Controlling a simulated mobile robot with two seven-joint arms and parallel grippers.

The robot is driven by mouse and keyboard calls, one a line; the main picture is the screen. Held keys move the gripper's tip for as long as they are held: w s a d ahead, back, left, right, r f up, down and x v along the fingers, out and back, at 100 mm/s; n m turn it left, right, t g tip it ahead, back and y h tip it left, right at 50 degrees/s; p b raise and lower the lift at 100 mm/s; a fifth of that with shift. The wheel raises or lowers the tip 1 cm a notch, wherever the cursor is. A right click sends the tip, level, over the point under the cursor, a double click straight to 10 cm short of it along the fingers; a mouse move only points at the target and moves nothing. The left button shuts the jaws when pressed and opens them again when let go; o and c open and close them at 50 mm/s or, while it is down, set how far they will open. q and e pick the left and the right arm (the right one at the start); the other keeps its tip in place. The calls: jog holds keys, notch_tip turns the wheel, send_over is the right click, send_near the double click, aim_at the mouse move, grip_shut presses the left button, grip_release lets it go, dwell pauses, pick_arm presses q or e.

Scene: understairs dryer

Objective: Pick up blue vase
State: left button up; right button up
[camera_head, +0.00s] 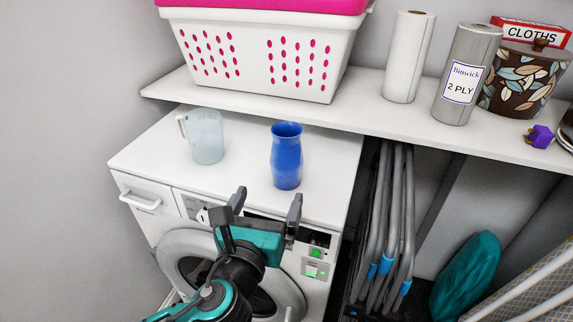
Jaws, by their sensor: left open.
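The blue vase (286,158) stands upright on the white top of the dryer (240,185), below the shelf. My left gripper (267,203) is in front of the dryer's front edge, with its fingers pointing up toward the vase. Its fingers are apart, with nothing between them. The vase is beyond the fingertips and does not touch them. My right gripper is not in view.
A pale translucent jug (206,137) stands left of the vase. A white shelf (335,112) above holds a white and pink basket (262,60), paper rolls (408,57) and a leaf-patterned pot (524,80). Folded grey racks (388,225) stand right of the dryer.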

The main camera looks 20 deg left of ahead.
aim_at(283, 164)
pick_arm(q)
jog(key=shift+m, duration=0.5)
jog(key=w, duration=0.5)
jog(key=w+r, duration=0.1)
jog(key=w, duration=0.1)
jog(key=shift+w+a, duration=0.25)
jog(key=shift+w, duration=0.05)
jog(key=shift+w+f+b, duration=0.15)
jog(key=shift+w+b, duration=0.15)
jog(key=shift+w, duration=1.1)
jog(key=shift+w+f+b, duration=0.1)
jog(key=shift+w+b, duration=0.2)
jog(key=shift+w, duration=1.05)
jog(key=c, duration=1.2)
jog(key=shift+r, duration=0.1)
jog(key=shift+c, duration=0.7)
